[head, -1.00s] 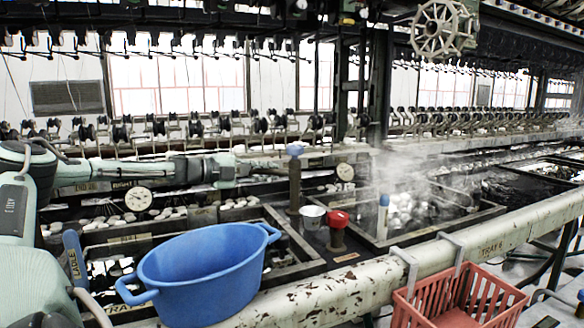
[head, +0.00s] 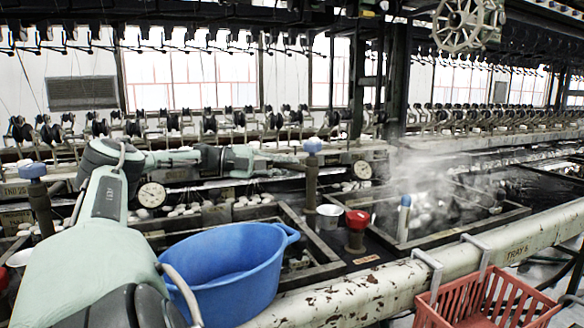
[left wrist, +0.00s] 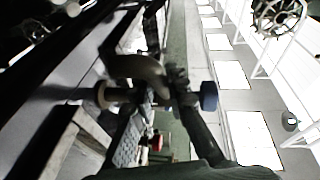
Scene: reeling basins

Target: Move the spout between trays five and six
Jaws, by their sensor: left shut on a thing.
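The standpipe with a blue cap (head: 312,146) stands upright between the left basin tray (head: 322,258) and the steaming right tray (head: 478,226). The beam in front of the right tray is labelled TRAY 6. My left gripper (head: 293,162) reaches in from the left and is shut at the upper part of this standpipe, just below the cap. In the left wrist view the blue cap (left wrist: 208,96) sits beside the dark fingers, and a curved grey pipe (left wrist: 135,67) shows near them. The exact grip is dark and blurred. My right gripper is out of view.
A blue tub (head: 235,275) stands at the front, partly behind my arm. A red valve (head: 357,228) and a white cup (head: 329,216) stand beside the standpipe. A red basket (head: 485,300) hangs on the worn front beam (head: 345,300). Another blue-capped post (head: 36,190) is at left.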

